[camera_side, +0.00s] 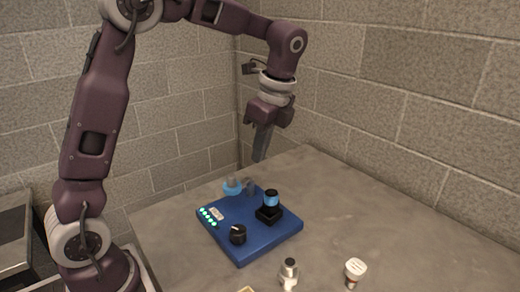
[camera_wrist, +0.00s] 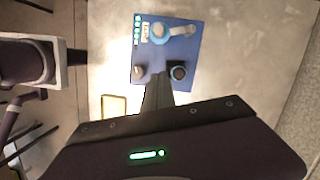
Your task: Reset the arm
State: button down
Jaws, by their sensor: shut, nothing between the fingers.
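My gripper (camera_side: 260,158) is shut and empty, pointing down in the air above the back of the table. It also shows in the wrist view (camera_wrist: 158,78) with its fingers together. A blue panel (camera_side: 242,247) lies on the table below it and is apart from it. The panel carries a black knob (camera_side: 238,234), a black block with a blue-banded top (camera_side: 270,204), a blue ring-shaped part with a grey lever (camera_side: 233,187), and several lit green lights (camera_side: 208,217). In the wrist view the panel (camera_wrist: 186,47) lies beyond the fingertips.
A small metal-topped bottle (camera_side: 289,273) and a white-capped container (camera_side: 354,272) stand at the table's front. A pale-framed flat item (camera_wrist: 114,106) lies beside the panel in the wrist view. Block walls enclose the back and right. The right table surface (camera_side: 400,225) is clear.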

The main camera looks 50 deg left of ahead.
jog(key=s+d+r+n+t+h, duration=0.1)
jog(key=s+d+n+t, duration=0.2)
jog(key=s+n, duration=0.4)
jog(key=s+d+r+n+t+h, duration=0.1)
jog(key=s+d+n+t, duration=0.2)
jog(key=s+n, duration=0.4)
jog(key=s, duration=0.7)
jog(key=shift+s+r+t+h, duration=0.25)
jog(key=shift+s+t+h, duration=0.05)
jog(key=shift+s, duration=0.1)
